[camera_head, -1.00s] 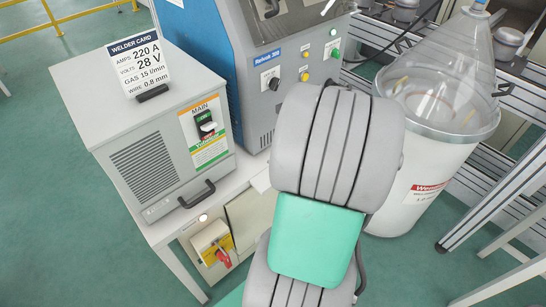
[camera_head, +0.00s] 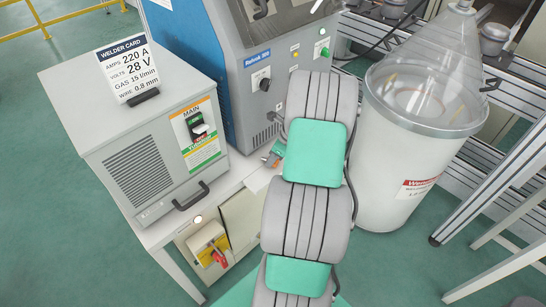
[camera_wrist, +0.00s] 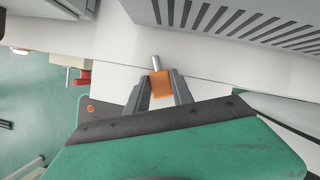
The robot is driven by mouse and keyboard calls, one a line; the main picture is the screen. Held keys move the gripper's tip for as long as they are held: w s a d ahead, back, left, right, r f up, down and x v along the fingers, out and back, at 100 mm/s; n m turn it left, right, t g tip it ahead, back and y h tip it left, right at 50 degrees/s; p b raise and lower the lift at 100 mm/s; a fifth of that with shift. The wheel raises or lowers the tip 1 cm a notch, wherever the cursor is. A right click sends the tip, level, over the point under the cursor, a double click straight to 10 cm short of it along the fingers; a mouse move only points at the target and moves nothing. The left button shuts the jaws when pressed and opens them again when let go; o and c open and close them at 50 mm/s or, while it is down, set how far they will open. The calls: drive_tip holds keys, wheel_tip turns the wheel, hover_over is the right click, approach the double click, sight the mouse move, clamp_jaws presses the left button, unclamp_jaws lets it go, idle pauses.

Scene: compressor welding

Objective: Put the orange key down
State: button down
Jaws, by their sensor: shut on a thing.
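My gripper (camera_wrist: 158,90) is shut on the orange key (camera_wrist: 161,84) in the wrist view. The key is a small orange block between the two grey fingers, with a short metal shank pointing past the tips. The key is over or close to the white table top (camera_wrist: 125,85); I cannot tell whether it touches. In the head view my gripper (camera_head: 269,158) shows small and partly hidden behind my arm, in front of the blue-grey welder; the key cannot be made out there.
A grey cabinet (camera_head: 122,165) with a MAIN switch and a welder card (camera_head: 127,71) on top stands left of my gripper. The welder (camera_head: 235,85) stands behind. A white drum (camera_head: 395,165) is to the right. A red-handled yellow switch (camera_head: 208,247) is on the table's front.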

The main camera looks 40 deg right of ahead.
drive_tip(key=shift+f, duration=0.15)
drive_tip(key=c, duration=1.1)
unclamp_jaws()
drive_tip(key=v, duration=1.2)
drive_tip(key=w+a+r+n+h, duration=0.1)
drive_tip(key=a+r+n, duration=0.3)
drive_tip(key=a+n, duration=0.55)
drive_tip(key=w+a+r+n, duration=0.1)
drive_tip(key=a+r+n, duration=0.45)
drive_tip(key=a, duration=0.75)
drive_tip(key=s+a+n, duration=0.8)
drive_tip(key=a+n, duration=0.3)
drive_tip(key=n, duration=0.5)
drive_tip(key=shift+s+a+f+g+h, duration=0.15)
drive_tip(key=shift+s+f+g+h, duration=0.15)
drive_tip(key=shift+f+h, duration=0.1)
